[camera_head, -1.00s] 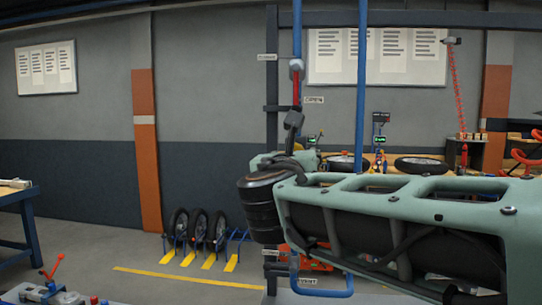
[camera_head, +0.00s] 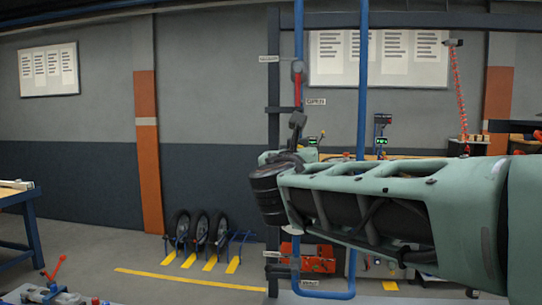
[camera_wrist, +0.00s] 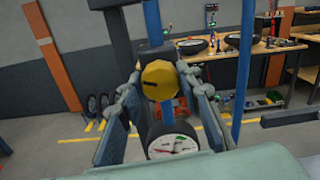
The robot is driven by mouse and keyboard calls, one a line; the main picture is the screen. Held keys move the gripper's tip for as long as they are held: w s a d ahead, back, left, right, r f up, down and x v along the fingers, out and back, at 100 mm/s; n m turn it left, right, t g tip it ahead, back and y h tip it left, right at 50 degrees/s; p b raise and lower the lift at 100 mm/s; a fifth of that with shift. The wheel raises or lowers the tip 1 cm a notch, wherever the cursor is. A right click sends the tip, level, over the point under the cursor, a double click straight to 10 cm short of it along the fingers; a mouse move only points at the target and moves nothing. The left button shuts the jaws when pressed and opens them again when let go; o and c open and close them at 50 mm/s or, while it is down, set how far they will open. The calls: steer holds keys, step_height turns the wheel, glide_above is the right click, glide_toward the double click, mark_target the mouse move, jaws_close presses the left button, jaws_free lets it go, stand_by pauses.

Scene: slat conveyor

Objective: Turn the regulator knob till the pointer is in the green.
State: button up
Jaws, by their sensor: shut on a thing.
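In the wrist view the yellow regulator knob (camera_wrist: 159,80) sits between the two fingers of my gripper (camera_wrist: 159,86), which is shut on it. A dark mark shows on the left part of the knob's face. Just below the knob is a round gauge (camera_wrist: 172,146) with a white face, a dark rim and coloured marks including green and red. Its pointer is too small and blurred to say whether it lies in the green. In the head view my arm hides the knob and gauge.
A blue vertical pipe (camera_wrist: 243,70) stands close right of my gripper; it also shows in the head view (camera_head: 362,75). A dark post (camera_head: 273,90) stands left of the pipes. Behind are a workbench (camera_wrist: 262,47) and wheels in a floor rack (camera_head: 200,230).

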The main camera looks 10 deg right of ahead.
steer(key=shift+c, duration=0.8)
steer(key=shift+f+m+b, duration=0.15)
steer(key=shift+m+b, duration=0.25)
steer(key=shift+b, duration=0.1)
steer(key=shift+m+b, duration=3.35)
steer(key=shift+m, duration=0.15)
steer(key=o, duration=1.2)
steer(key=shift+c, duration=0.2)
